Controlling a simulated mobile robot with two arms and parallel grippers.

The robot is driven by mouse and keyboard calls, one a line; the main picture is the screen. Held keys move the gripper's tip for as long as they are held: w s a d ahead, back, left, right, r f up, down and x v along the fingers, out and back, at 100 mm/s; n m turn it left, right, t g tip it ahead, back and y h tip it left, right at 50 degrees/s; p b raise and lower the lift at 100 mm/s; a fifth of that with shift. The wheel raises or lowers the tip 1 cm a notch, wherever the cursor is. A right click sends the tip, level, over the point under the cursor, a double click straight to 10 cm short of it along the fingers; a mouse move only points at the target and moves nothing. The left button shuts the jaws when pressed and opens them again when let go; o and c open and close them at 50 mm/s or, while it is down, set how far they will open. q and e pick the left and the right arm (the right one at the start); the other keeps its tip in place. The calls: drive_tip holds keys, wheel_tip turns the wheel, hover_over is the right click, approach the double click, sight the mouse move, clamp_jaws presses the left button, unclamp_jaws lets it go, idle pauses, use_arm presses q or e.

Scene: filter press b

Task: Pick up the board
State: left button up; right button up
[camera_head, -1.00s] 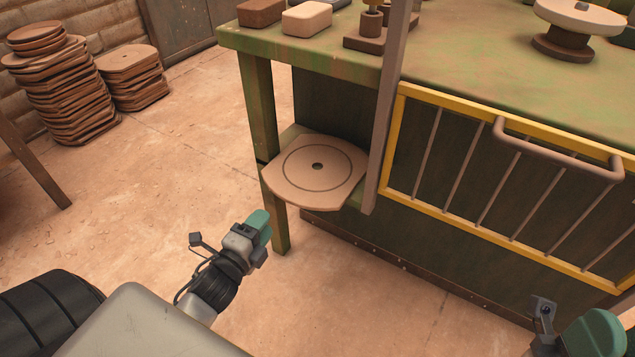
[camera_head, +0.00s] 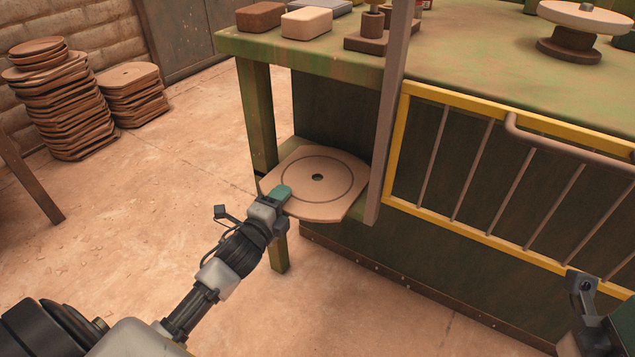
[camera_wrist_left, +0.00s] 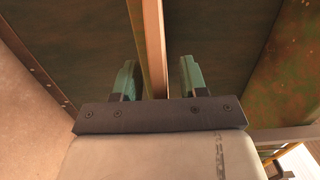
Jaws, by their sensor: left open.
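The board (camera_head: 318,166), a flat tan plate with cut corners, a ring line and a dark centre hole, lies on a low shelf at the left end of the green bench. Its front part overhangs the shelf. My left gripper (camera_head: 282,193) is at the board's front left edge.
A grey upright post (camera_head: 388,130) stands close to the board's right side. A bench leg (camera_head: 262,120) is at its left. A yellow-framed barred guard (camera_head: 480,170) fronts the bench (camera_head: 470,60). Stacks of similar plates (camera_head: 60,100) stand at the back left. Floor in front is clear.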

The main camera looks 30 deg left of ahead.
use_arm(q)
drive_tip(key=shift+c, duration=0.3)
clamp_jaws()
drive_tip(key=shift+r, duration=0.15)
